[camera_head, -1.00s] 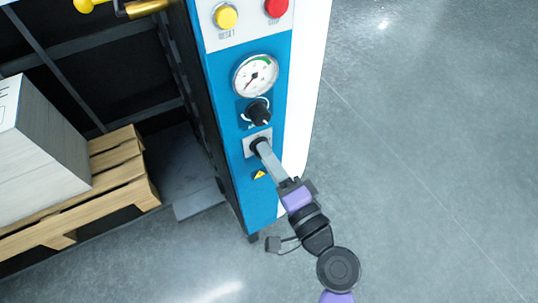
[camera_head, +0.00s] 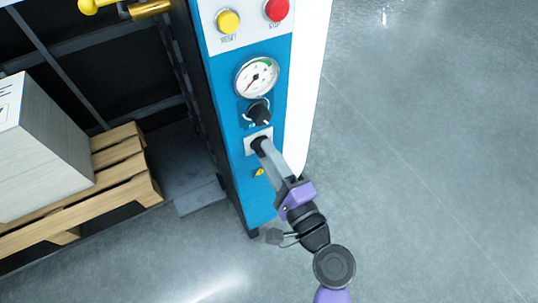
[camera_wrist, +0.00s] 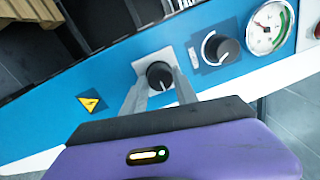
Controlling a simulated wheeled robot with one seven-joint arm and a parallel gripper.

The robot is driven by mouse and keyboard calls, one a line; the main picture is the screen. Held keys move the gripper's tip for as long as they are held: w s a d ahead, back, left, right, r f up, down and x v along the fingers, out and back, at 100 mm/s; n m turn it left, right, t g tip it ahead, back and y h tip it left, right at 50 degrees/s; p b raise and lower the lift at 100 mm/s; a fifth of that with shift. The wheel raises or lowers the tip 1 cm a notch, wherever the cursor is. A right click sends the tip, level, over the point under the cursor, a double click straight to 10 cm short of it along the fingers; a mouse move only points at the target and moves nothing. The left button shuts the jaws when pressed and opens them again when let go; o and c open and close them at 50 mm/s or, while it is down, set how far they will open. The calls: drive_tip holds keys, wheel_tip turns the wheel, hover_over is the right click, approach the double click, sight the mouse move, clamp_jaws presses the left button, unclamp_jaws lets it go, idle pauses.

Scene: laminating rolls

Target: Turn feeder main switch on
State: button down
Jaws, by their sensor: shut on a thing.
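The feeder main switch is a black rotary knob (camera_wrist: 159,76) on a light grey square plate (camera_wrist: 150,64), low on the blue panel. It also shows in the head view as a black knob (camera_head: 258,146), partly covered by my gripper. My gripper (camera_wrist: 160,84) is shut on this knob, with one finger on each side of it. A white pointer line on the knob shows in the wrist view. In the head view my gripper (camera_head: 262,149) reaches the plate from the lower right.
A pallet (camera_head: 137,183) with a pale stack (camera_head: 45,150) stands left. The floor at right is clear.

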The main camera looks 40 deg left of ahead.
drive_tip(key=shift+f, duration=0.1)
drive_tip(key=c, duration=1)
unclamp_jaws()
drive_tip(key=shift+o, duration=0.2)
drive_tip(key=shift+d, duration=0.1)
drive_tip(key=b+v, duration=0.1)
drive_tip(key=v, duration=0.6)
drive_tip(key=shift+d, duration=0.35)
drive_tip(key=shift+s, duration=0.1)
